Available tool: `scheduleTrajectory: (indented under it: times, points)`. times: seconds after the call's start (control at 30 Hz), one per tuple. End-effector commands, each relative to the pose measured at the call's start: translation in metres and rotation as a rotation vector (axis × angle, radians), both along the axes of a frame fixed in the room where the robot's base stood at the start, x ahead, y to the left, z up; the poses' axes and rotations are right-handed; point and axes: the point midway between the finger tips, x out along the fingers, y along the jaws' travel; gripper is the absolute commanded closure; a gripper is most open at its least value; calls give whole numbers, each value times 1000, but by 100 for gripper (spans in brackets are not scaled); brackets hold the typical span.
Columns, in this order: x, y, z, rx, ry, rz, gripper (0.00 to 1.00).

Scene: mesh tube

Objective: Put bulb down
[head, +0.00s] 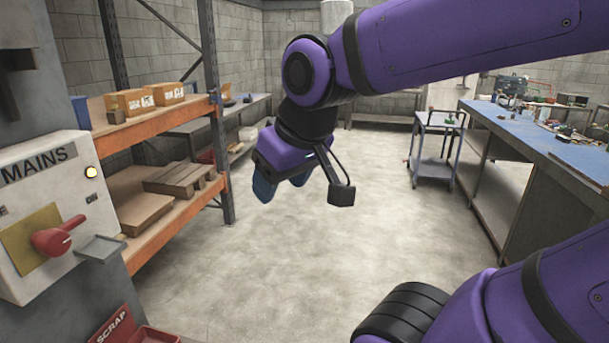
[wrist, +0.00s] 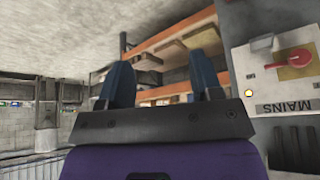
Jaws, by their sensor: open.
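My gripper (head: 280,186) hangs in open air over the floor, to the right of the MAINS panel and in front of the orange shelving. In the wrist view my gripper (wrist: 161,80) is open, with nothing between the fingers. A round yellow lamp (head: 91,172) glows on the MAINS panel and also shows in the wrist view (wrist: 248,93). I see no loose bulb, and I cannot tell whether this lamp is the bulb.
The MAINS panel (head: 40,200) has a red rotary switch (head: 58,236) and a small grey ledge (head: 101,248) at its lower right. A red SCRAP bin (head: 150,335) is below. Shelving (head: 150,127) holds boxes. A blue-topped bench (head: 520,125) and trolley (head: 436,155) stand right; mid-floor is clear.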

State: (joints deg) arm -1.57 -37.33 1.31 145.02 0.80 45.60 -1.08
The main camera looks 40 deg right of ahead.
Motion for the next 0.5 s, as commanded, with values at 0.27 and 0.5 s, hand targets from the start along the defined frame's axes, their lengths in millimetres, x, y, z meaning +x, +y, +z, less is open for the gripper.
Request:
scheduleTrajectory:
  times: [0.27, 0.5]
  points:
    - [-36, -13, 14, 11, 4, -58, 41]
    - [-37, -13, 14, 12, 6, -60, 41]
